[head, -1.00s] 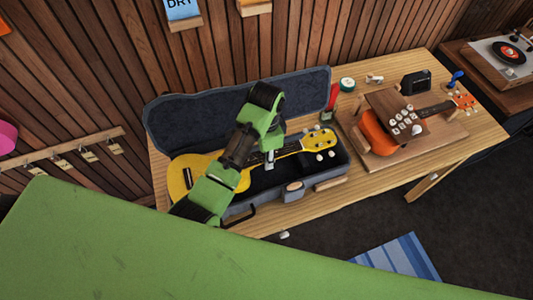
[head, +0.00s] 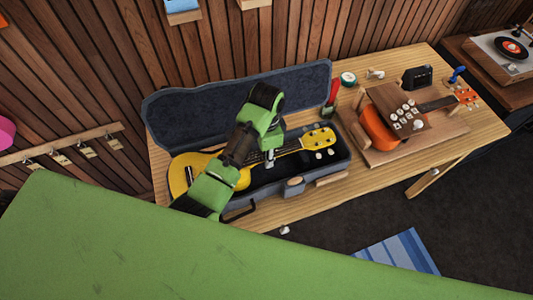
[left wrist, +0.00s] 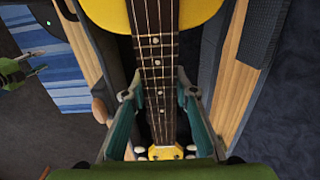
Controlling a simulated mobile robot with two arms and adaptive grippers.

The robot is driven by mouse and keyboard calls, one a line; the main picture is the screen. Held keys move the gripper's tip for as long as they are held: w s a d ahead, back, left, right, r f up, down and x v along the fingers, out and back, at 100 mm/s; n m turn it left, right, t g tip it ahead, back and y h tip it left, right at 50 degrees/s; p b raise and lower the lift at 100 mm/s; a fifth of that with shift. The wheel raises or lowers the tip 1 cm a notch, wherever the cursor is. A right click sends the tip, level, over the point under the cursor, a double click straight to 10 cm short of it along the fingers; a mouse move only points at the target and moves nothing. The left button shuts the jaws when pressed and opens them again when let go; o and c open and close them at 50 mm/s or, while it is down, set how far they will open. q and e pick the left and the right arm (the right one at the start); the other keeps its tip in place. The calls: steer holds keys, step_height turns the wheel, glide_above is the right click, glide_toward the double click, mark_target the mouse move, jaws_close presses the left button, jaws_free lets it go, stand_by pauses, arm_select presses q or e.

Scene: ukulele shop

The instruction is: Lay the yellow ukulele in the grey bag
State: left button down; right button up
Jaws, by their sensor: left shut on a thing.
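The yellow ukulele (head: 182,172) lies lengthwise over the open bottom half of the grey bag (head: 240,88), headstock (head: 318,138) toward the right end. The bag's lid stands open at the back. My left gripper (head: 269,160) reaches over the neck from the front and is shut on it. In the left wrist view the dark neck (left wrist: 158,70) runs between the two fingers (left wrist: 160,97), with the yellow body at the top. My arm hides part of the ukulele and bag. I cannot tell whether the ukulele touches the bag's floor.
The bag lies on a wooden table (head: 400,185). To its right an orange ukulele (head: 377,130) rests on a wooden stand, under a brown block with white knobs. A slatted wall closes the back.

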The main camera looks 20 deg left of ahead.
arm_select(q)
steer(key=shift+f+b, duration=0.75)
steer(key=shift+f, duration=1.5)
steer(key=c, duration=1.6)
jaws_free()
steer(key=shift+o, duration=0.2)
steer(key=shift+r, duration=0.1)
steer(key=shift+r+p, duration=1)
steer(key=shift+p, duration=0.4)
